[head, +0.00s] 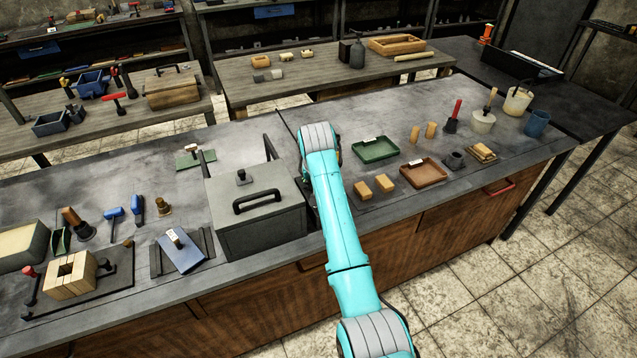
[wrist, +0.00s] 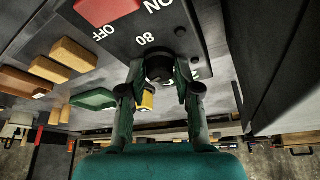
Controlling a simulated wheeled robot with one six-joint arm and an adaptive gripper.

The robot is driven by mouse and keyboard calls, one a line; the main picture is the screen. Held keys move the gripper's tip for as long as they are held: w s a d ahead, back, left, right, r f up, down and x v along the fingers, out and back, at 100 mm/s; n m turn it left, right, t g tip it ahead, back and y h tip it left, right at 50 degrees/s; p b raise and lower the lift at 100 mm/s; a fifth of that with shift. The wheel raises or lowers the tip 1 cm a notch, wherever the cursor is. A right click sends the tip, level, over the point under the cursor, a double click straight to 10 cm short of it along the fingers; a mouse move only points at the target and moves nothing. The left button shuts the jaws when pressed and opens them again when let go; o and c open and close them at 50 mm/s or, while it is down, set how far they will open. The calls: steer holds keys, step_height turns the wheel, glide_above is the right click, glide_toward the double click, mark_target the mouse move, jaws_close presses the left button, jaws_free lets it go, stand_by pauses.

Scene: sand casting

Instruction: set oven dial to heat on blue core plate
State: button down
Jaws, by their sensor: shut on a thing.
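The oven is probably the grey box (head: 255,215) with a black handle, left of my arm on the bench. In the wrist view, a dark control panel (wrist: 190,30) carries a red switch, the words OFF and ON and the number 80. The round black dial (wrist: 159,68) sits on it between my fingertips. My gripper (wrist: 160,80) is shut on the dial; the fingers partly cover the dial and nearby marks. In the head view my arm hides the gripper and dial. The blue core plate (head: 182,254) lies on the bench left of the box, with a small pale piece on it.
Right of my arm are a green tray (head: 375,150), a brown tray (head: 424,173) and tan blocks (head: 385,183). A green plate (head: 190,160) lies behind the grey box. Mallets and a wooden mould (head: 70,275) stand at the left. The bench's back right has bare room.

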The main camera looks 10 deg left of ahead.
steer(key=shift+f, duration=0.1)
steer(key=c, duration=0.8)
jaws_free()
steer(key=v, duration=1.2)
